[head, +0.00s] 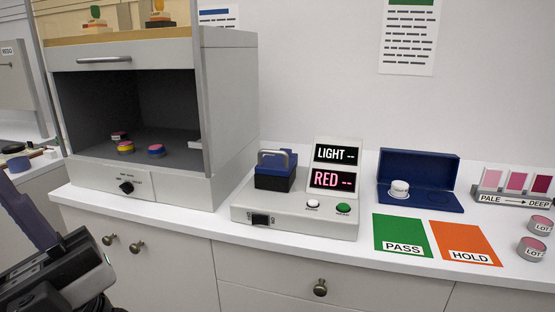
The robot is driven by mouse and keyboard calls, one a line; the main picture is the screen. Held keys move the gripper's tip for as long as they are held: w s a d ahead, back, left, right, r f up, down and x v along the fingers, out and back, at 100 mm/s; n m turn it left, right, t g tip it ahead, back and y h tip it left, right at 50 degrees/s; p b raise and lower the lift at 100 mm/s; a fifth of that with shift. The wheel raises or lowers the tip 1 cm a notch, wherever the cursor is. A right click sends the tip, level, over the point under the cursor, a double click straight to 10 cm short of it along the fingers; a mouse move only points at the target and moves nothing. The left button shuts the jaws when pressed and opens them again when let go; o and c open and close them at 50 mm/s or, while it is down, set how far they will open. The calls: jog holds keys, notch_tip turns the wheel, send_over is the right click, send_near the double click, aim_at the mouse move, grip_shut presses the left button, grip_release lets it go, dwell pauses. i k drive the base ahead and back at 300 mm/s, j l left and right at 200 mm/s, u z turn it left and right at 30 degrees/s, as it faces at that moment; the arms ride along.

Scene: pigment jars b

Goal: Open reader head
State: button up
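The reader (290,222) stands on the white counter, right of the cabinet. Its blue head (274,174) with a grey handle (273,154) on top sits down on a dark base, and I see no gap between them. The display reads "LIGHT --" (335,154) and "RED --" (332,180). A black rocker switch (260,220), a white button (312,205) and a green button (343,208) are on the reader. My gripper (62,275) is at the lower left, well away from the reader; its fingertips do not show clearly.
The open-fronted cabinet (228,110) holds several small jars. Right of the reader are a blue case (425,168) with a white disc (399,189), a green PASS mat (401,233), an orange HOLD mat (462,240), a shade rack (505,199) and pink LOT jars (531,249).

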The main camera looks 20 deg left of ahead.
aim_at(276, 172)
jog(key=j, duration=1.05)
jog(key=i, duration=1)
